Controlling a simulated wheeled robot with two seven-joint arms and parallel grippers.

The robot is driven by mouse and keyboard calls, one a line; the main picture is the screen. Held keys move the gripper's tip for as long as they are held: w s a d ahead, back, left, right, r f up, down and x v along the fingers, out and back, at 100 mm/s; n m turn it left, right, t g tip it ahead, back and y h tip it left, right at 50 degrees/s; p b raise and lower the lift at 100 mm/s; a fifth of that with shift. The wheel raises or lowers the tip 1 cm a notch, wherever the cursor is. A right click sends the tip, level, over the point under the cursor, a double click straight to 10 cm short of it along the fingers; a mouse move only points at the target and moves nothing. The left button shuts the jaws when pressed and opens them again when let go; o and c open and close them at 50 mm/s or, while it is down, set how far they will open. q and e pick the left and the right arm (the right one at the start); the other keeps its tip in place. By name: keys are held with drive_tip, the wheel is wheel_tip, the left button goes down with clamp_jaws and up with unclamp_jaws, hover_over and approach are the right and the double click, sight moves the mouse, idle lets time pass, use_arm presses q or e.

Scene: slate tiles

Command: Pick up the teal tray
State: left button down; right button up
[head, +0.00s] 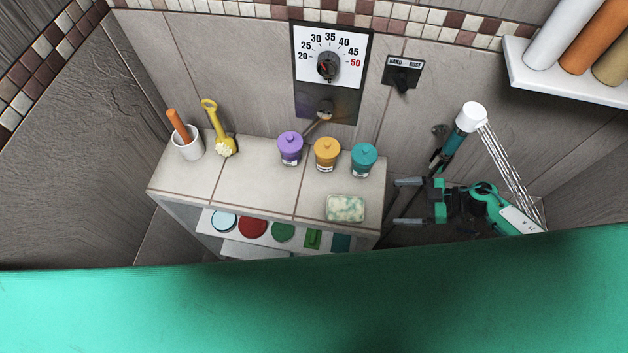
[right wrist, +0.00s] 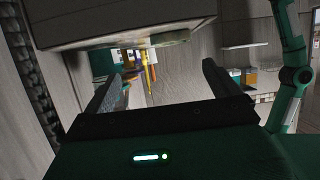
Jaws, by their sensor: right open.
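A flat teal piece (head: 341,243) lies at the right end of the lower shelf board, under the tiled ledge; it looks like the teal tray, though its near part is hidden. My right gripper (head: 397,202) is to the right of the shelf unit, its two fingers apart and pointing left toward it. Nothing is between the fingers. In the right wrist view the open fingers (right wrist: 160,88) face the space below the ledge, where a dark teal patch (right wrist: 103,62) shows beyond; I cannot tell whether it is the tray. My left gripper is not in view.
The lower board also holds a green piece (head: 313,239), a green disc (head: 283,232), a red disc (head: 253,229) and a pale blue disc (head: 223,221). On the tiled ledge (head: 250,190) are a soap bar (head: 345,208) and several jars. A running shower head (head: 470,117) hangs above my right arm.

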drive_tip(key=r, duration=0.1)
drive_tip(key=g+b, duration=0.1)
drive_tip(key=b, duration=0.2)
approach(336, 209)
drive_tip(key=shift+w+d+r+n, duration=0.15)
drive_tip(key=shift+w+d+n, duration=0.05)
drive_tip(key=shift+d+n, duration=0.2)
drive_tip(key=shift+a, duration=0.45)
drive_tip(key=b+x, duration=0.1)
drive_tip(key=x, duration=0.1)
drive_tip(key=b+x, duration=0.1)
drive_tip(key=x, duration=0.1)
drive_tip(key=shift+s+f+b, duration=0.2)
drive_tip(key=shift+f+b, duration=0.15)
drive_tip(key=shift+a, duration=0.35)
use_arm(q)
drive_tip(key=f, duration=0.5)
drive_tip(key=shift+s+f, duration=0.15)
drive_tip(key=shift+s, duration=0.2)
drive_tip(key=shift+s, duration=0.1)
use_arm(e)
drive_tip(key=c, duration=1.1)
